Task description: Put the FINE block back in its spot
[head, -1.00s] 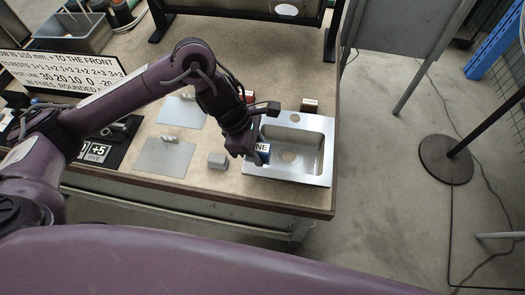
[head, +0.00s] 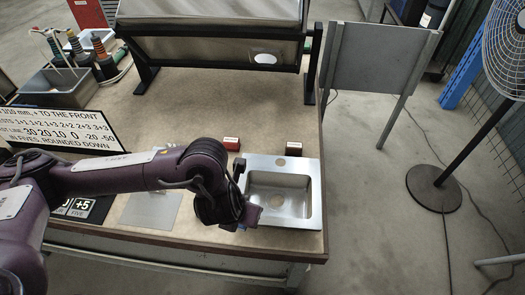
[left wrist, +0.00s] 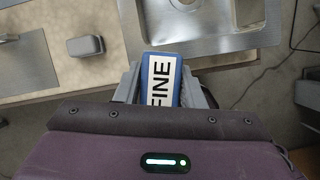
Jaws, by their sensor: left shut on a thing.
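The FINE block (left wrist: 161,80) is blue with a white label reading FINE. In the left wrist view it sits between the fingers of my left gripper (left wrist: 163,85), which is shut on it. In the head view my left gripper (head: 243,216) is at the left front part of the steel sink (head: 311,205), and the arm hides most of the block. The sink also shows in the left wrist view (left wrist: 225,46), with the block overlapping its front rim; I cannot tell its height above it. My right gripper is not in view.
Two small red labelled blocks stand behind the sink, one at its back left (head: 231,143), one at its back (head: 294,148). A grey block (left wrist: 86,46) and a grey plate (left wrist: 28,62) lie left of the sink. A lettered sign (head: 55,125) stands farther left.

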